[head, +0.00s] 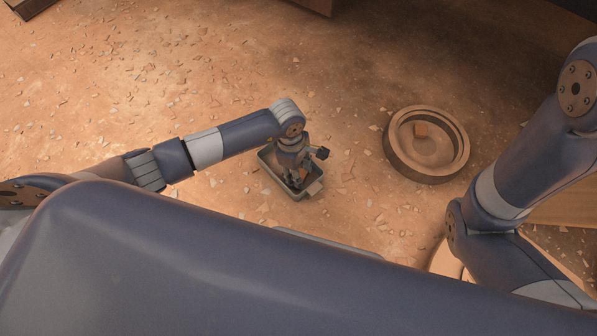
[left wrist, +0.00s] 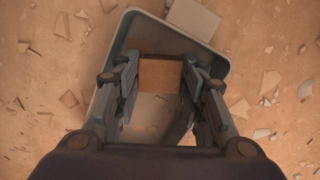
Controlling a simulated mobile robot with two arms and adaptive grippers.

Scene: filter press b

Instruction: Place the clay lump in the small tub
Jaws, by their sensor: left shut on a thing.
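The small tub (head: 279,188) is a grey, open, rectangular container on the ground, with a flat tab on one side. It also shows in the left wrist view (left wrist: 112,48). My left gripper (head: 301,179) points down over the tub. Its fingers are shut on a square brown lump, the clay lump (left wrist: 160,73), which lies between the fingertips within the tub's outline. I cannot tell whether the lump touches the tub floor. The gripper hides part of the tub in the head view. My right arm shows at the right, but its gripper is out of view.
The sandy ground is strewn with small flat chips. A wooden edge (head: 565,212) shows at the far right. The ground left of the tub is open.

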